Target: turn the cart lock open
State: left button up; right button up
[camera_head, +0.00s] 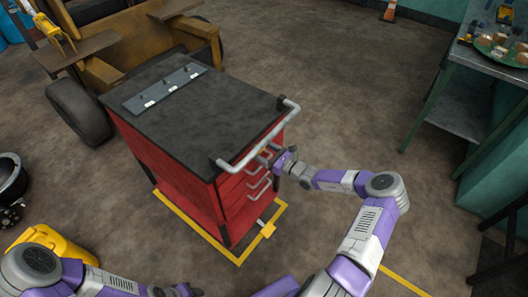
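The red cart (165,165) with a black top stands at the middle left. A grey bar handle (262,135) runs along its right side, above several drawers with grey pulls (258,184). My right gripper (272,157) is at that side, just below the handle and near the top drawer. A small orange-yellow spot shows there, perhaps the lock, but the gripper partly covers it. I cannot tell whether the fingers touch or grip it. My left gripper (182,291) is low at the bottom edge, away from the cart, and its fingers are too small to read.
A grey strip with knobs and white labels (165,89) lies on the cart top. A green bench (475,95) is at right; floor between is clear.

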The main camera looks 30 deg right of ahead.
jog(key=c, duration=0.9)
jog(key=shift+c, duration=0.2)
jog(key=n+p, duration=0.4)
jog(key=shift+a+r, duration=0.15)
jog(key=n+p, duration=0.3)
jog(key=n, duration=0.1)
jog(key=shift+s+n, duration=0.1)
jog(key=shift+n, duration=0.3)
jog(key=n+p, duration=0.2)
jog(key=n, duration=0.1)
jog(key=n+p, duration=0.1)
jog(key=n, duration=0.1)
jog(key=shift+a+f, duration=0.1)
jog(key=shift+f, duration=0.15)
jog(key=shift+f+n+p, duration=0.2)
jog(key=shift+n+p, duration=0.9)
jog(key=shift+n, duration=1)
